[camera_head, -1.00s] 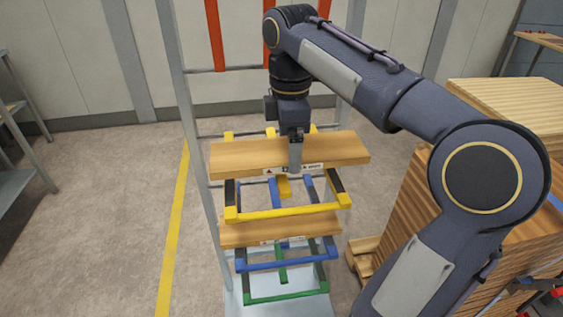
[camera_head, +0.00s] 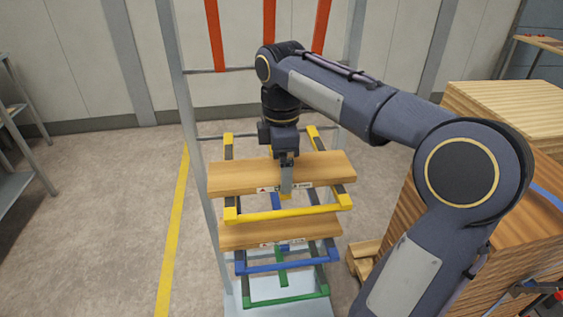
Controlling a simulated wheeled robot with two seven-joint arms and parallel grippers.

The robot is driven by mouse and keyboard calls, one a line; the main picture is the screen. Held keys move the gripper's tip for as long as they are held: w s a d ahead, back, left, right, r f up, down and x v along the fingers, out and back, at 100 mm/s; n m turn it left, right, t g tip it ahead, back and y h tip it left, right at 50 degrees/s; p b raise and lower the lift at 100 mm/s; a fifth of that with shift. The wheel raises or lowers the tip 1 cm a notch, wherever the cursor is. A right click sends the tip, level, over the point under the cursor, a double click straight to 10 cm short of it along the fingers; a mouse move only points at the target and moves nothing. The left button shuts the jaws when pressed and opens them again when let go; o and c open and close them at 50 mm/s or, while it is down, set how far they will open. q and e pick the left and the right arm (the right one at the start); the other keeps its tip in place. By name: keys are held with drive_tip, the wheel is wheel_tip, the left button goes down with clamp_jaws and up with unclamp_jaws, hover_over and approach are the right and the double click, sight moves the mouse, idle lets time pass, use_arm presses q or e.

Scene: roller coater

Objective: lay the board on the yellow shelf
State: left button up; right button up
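The wooden board (camera_head: 235,175) lies roughly level across the yellow shelf (camera_head: 290,214), between its side bars' visible front and back ends. I cannot tell if it rests on the bars or is just above them. My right gripper (camera_head: 286,180) comes down from above and is shut on the board near its labelled front edge; one finger shows in front, the other is hidden. My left gripper is not in view.
Another board (camera_head: 270,233) lies on the blue shelf (camera_head: 285,264) below, with an empty green shelf (camera_head: 285,299) under it. Red bars (camera_head: 214,35) hang higher on the rack. A tall stack of boards (camera_head: 510,110) stands right.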

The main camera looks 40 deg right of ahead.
drive_tip(key=shift+o, duration=0.6)
drive_tip(key=shift+r, duration=0.25)
wheel_tip(320, 180, up, 12)
drive_tip(key=p, duration=0.3)
drive_tip(key=shift+f, duration=0.1)
